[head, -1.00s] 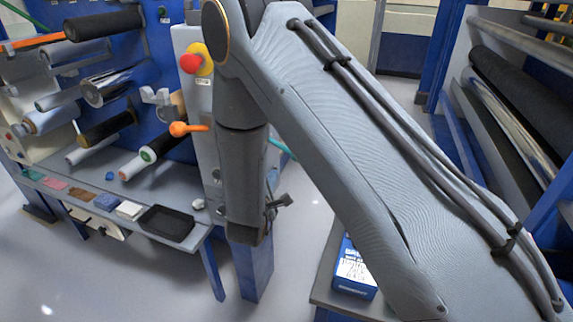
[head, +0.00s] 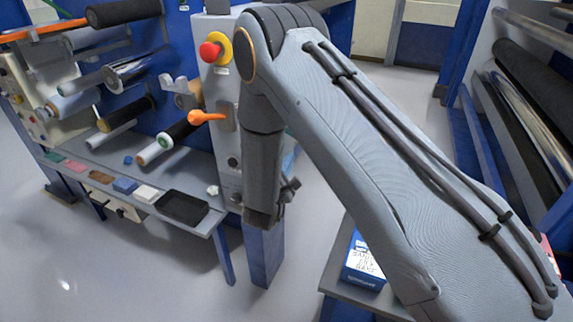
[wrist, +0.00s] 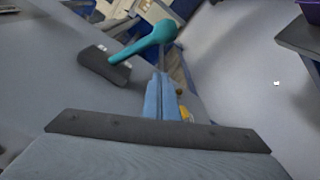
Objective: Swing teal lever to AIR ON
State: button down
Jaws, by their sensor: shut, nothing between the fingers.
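The teal lever (wrist: 146,42) shows in the wrist view, a thick handle with a rounded end at upper right. Its narrow end meets a dark plate (wrist: 102,67) on a grey panel. My gripper (wrist: 160,80) is shut and empty, its blue-grey fingertips just below the lever's rounded end. I cannot tell whether they touch the lever. In the head view my arm hides the lever, and only a dark part of my gripper shows beside the grey cabinet. No AIR ON marking is readable.
A bench (head: 215,221) with a black tray (head: 182,207) stands left. A blue box (head: 362,262) sits on a low table. Open floor lies between.

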jog(key=shift+w+d+r+p, duration=0.25)
jog(key=shift+w+d+p, duration=0.2)
jog(key=shift+d, duration=0.25)
jog(key=shift+w+d+r+p, duration=0.3)
jog(key=shift+d+p, duration=0.3)
jog(key=shift+d, duration=0.05)
jog(key=shift+w+d+r+p, duration=0.25)
jog(key=shift+w+d+p, duration=0.2)
jog(key=shift+d, duration=0.25)
